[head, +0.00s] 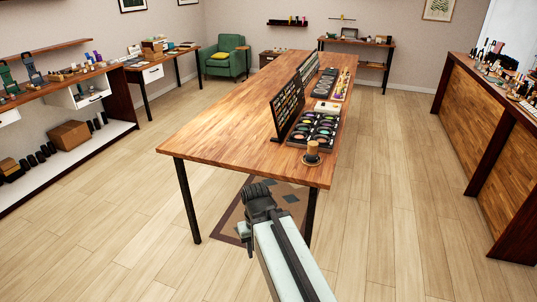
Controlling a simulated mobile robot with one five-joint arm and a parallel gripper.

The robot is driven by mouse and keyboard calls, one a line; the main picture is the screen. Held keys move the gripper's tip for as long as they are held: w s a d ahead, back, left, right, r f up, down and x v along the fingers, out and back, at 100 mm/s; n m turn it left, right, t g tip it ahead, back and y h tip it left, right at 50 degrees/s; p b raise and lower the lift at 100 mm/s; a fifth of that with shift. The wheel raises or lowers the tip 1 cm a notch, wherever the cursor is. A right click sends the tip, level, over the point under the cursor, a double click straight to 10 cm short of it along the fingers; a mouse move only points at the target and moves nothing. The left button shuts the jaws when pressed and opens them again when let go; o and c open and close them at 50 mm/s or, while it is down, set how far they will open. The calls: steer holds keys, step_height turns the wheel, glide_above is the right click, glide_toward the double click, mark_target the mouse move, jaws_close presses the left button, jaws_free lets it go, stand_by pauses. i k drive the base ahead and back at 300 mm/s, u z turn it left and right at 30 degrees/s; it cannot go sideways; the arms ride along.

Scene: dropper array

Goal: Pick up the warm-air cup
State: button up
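No cup labelled as the warm-air cup can be made out for sure. A small tan, cup-like cylinder (312,148) stands upright on a dark round base near the front right corner of the long wooden table (220,135). It may be the cup, but I cannot tell. My gripper (257,191) is at the end of my arm, low in front of the table's near edge and apart from the cylinder, which is further up and right in the picture. Its fingers are too small and dark to show whether they are open.
Dark trays of coloured round pans (315,129) and an upright dark panel (287,106) stand behind the cylinder. The table's left part is bare. Black table legs (187,201) flank a patterned rug (282,199). A wooden counter (480,130) is at right. Floor between is clear.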

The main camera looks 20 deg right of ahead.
mark_target(311, 156)
steer(key=u, duration=0.15)
steer(key=i, duration=1.5)
steer(key=z, duration=0.05)
